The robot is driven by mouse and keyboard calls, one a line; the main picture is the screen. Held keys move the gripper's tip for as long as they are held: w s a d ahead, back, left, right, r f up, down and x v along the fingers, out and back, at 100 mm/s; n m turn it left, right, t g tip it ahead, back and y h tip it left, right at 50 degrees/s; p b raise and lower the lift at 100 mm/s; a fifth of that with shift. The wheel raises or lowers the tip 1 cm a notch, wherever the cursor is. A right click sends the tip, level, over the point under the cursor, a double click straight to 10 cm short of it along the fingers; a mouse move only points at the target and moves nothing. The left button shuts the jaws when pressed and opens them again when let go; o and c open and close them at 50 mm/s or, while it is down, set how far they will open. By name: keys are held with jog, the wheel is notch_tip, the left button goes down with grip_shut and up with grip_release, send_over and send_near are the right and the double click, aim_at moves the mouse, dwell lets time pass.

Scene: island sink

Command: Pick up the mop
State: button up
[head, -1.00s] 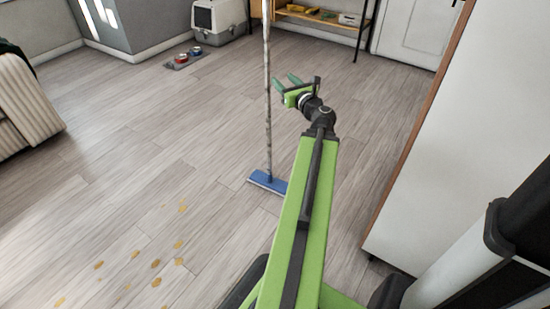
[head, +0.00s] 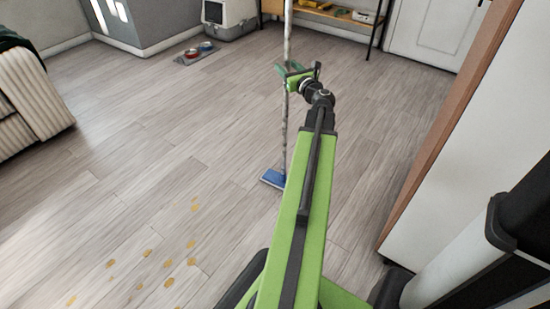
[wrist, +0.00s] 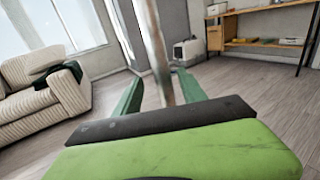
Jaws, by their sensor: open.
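The mop stands upright on the floor, with a thin grey pole (head: 287,35) and a flat blue head (head: 272,178). The pole also shows in the wrist view (wrist: 156,45), rising between the two green fingers. My gripper (head: 283,70) is at the pole's height in the head view, with its fingers on either side of the pole. In the wrist view my gripper (wrist: 158,92) is open around the pole. The fingers do not look closed on it, and I cannot tell whether either one touches it. Part of the mop head is hidden behind my arm.
A striped sofa (head: 30,100) stands at the left. Pet bowls (head: 198,52) and a white-grey pet carrier (head: 228,18) are at the back, near a wooden shelf (head: 335,16). A white cabinet panel (head: 465,150) is close on the right. Yellowish spots (head: 168,262) lie on the otherwise open floor.

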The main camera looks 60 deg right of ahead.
jog(key=shift+w+d, duration=0.3)
jog(key=shift+d, duration=0.4)
jog(key=shift+w+a, duration=0.1)
jog(key=shift+w, duration=0.05)
jog(key=c, duration=0.4)
grip_shut()
jog(key=shift+r, duration=0.1)
